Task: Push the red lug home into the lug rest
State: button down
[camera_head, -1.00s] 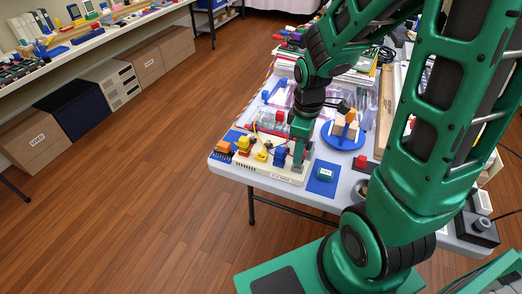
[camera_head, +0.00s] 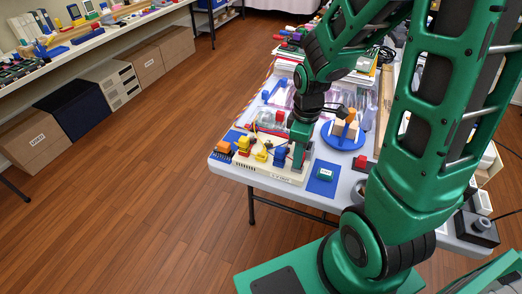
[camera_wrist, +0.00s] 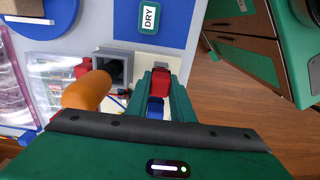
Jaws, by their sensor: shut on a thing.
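My gripper (camera_wrist: 161,90) is shut on a small red piece, which I take as the red lug (camera_wrist: 160,79), between its green fingers in the wrist view. A blue part (camera_wrist: 155,108) shows just behind the red one, between the fingers. In the head view my gripper (camera_head: 300,146) is low over the right end of the cream board (camera_head: 262,171), and the red lug is hidden there. A grey square socket (camera_wrist: 115,58) with a dark opening, possibly the lug rest, stands beside the fingers on the left. I cannot tell whether the lug touches a rest.
An orange cylinder (camera_wrist: 86,91) lies close to the left finger. A blue mat (camera_head: 322,187) holds a green DRY tag (camera_head: 325,174). A blue round stand (camera_head: 343,143) is behind.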

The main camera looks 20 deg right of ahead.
jog(key=shift+f, duration=0.3)
jog(key=c, duration=1.5)
grip_release()
jog(key=shift+c, duration=1.2)
jog(key=shift+r, duration=3.55)
